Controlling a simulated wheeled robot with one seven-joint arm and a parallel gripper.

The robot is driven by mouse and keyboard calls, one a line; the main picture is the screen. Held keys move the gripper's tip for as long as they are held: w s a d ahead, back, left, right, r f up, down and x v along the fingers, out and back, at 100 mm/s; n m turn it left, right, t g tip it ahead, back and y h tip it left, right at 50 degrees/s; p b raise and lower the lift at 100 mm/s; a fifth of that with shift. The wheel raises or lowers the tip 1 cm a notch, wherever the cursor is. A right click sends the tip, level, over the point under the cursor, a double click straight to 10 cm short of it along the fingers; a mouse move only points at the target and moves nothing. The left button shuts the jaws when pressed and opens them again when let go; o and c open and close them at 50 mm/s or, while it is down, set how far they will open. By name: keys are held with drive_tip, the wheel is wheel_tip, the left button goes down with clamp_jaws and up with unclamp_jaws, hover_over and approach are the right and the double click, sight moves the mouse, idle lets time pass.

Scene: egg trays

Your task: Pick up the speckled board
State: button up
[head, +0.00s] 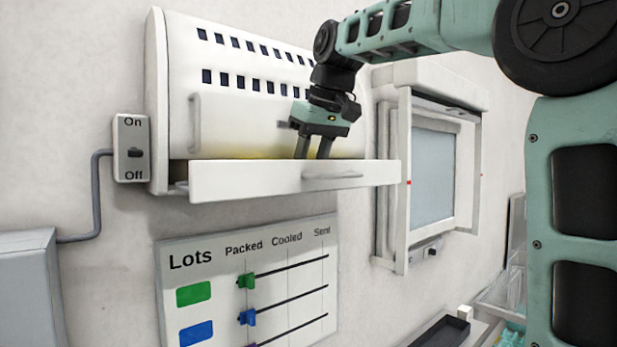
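I do not make out a speckled board in the head view. My gripper (314,152) points down into the pulled-out white drawer (270,182) of the wall-mounted cabinet. Its two dark fingers stand apart with a gap between them. The fingertips are hidden behind the drawer's front, so I cannot see whether anything is between them. The inside of the drawer is also hidden, apart from a yellowish glow along its back edge.
The slotted white cabinet (180,110) rises behind the drawer, with an On/Off switch (131,148) to its left. A Lots board (240,290) with sliders hangs below. A framed window hatch (432,175) is right. A dark tray (440,333) sits lower right.

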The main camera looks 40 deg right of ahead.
clamp_jaws()
drive_tip(key=shift+r, duration=0.15)
